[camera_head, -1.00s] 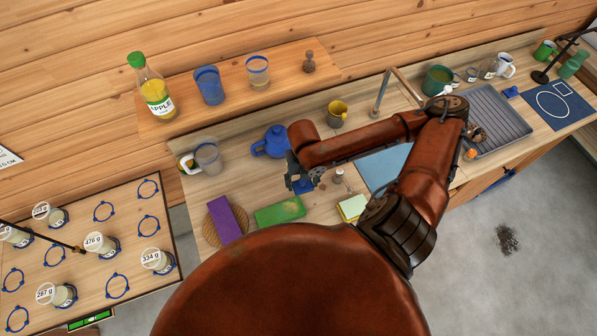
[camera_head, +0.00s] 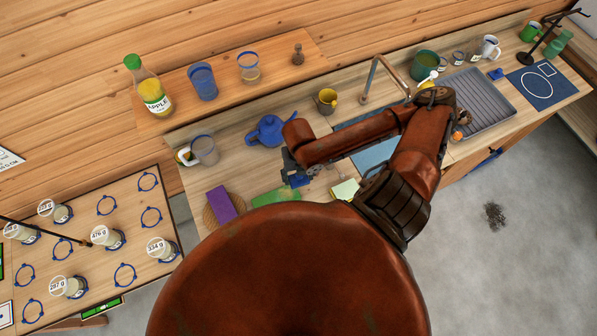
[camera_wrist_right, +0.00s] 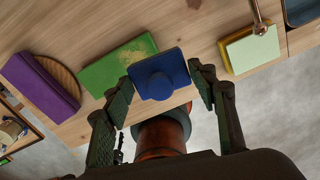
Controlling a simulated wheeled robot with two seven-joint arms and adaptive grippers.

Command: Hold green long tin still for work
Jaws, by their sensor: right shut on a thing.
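The green long tin (camera_head: 272,196) lies flat on the counter, with a worn, brownish patch on top; my body hides its near edge in the head view. In the right wrist view the tin (camera_wrist_right: 112,68) lies left of the blue thing. My right gripper (camera_head: 296,174) is shut on a blue block with a round knob (camera_wrist_right: 159,74), which sits between its fingers beside the tin's right end. I cannot tell whether the block touches the tin or the counter. My left gripper is not in view.
A purple block (camera_head: 220,204) on a round wooden mat stands left of the tin. A yellow-green sponge-like block (camera_head: 345,189) lies to the right. A blue teapot (camera_head: 266,131) and a glass mug (camera_head: 204,149) stand behind. Bare counter shows between them.

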